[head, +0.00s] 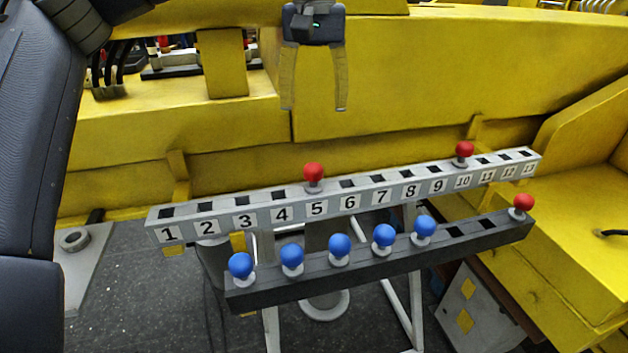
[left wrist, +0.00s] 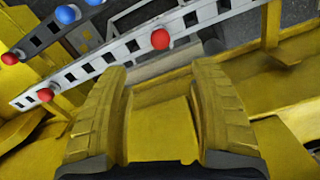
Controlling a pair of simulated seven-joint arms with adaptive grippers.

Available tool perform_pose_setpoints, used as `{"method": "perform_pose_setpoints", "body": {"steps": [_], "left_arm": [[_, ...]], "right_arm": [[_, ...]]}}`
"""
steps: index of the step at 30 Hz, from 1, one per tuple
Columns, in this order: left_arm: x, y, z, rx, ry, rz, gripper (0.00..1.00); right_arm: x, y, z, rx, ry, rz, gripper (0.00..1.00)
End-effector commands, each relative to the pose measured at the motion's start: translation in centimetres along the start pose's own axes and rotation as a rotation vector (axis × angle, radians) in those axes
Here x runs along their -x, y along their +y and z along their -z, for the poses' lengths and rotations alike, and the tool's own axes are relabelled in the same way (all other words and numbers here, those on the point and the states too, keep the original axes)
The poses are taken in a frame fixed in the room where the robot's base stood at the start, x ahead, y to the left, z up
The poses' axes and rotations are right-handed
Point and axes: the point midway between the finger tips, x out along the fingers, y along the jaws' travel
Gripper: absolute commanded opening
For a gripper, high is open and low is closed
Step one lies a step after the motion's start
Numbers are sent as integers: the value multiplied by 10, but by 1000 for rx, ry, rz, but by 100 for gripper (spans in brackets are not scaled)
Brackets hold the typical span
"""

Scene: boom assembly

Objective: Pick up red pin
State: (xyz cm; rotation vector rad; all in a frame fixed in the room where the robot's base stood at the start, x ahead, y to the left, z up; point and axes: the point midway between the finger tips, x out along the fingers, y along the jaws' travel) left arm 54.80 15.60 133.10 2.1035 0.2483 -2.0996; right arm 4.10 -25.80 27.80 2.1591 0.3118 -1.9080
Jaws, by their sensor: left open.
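A red pin (head: 313,173) stands upright in the grey numbered rail (head: 157,226) at slot 5. A second red pin (head: 464,150) stands at slot 10. A third red pin (head: 523,203) stands at the right end of the dark front rail (head: 300,288). My left gripper (head: 313,107) is open and empty, its fingers pointing down above and behind the slot 5 pin. In the left wrist view the open fingers (left wrist: 160,68) frame yellow metal, with the slot 5 pin (left wrist: 160,39) just beyond the tips, apart from them. My right gripper is not in view.
Several blue pins (head: 340,245) stand in the dark rail, left of two empty holes. A large yellow structure (head: 420,80) rises behind the rails. A yellow block (head: 570,250) lies to the right. The other numbered slots look empty.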

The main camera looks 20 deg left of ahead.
Motion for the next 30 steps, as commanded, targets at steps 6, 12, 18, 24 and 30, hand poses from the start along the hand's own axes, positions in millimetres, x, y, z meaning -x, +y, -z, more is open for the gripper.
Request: {"method": "perform_pose_setpoints", "body": {"steps": [6,12,18,24,30], "left_arm": [[-41,0,-1,-1,-5,-2,62],[-76,0,-1,0,-6,-2,62],[-99,0,-1,0,-4,-4,62],[-108,0,-1,0,-2,-4,62],[-123,0,-1,0,-6,-4,62]], "right_arm": [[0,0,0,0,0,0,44],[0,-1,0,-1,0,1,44],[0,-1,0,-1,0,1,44],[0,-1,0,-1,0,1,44],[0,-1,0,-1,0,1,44]]}}
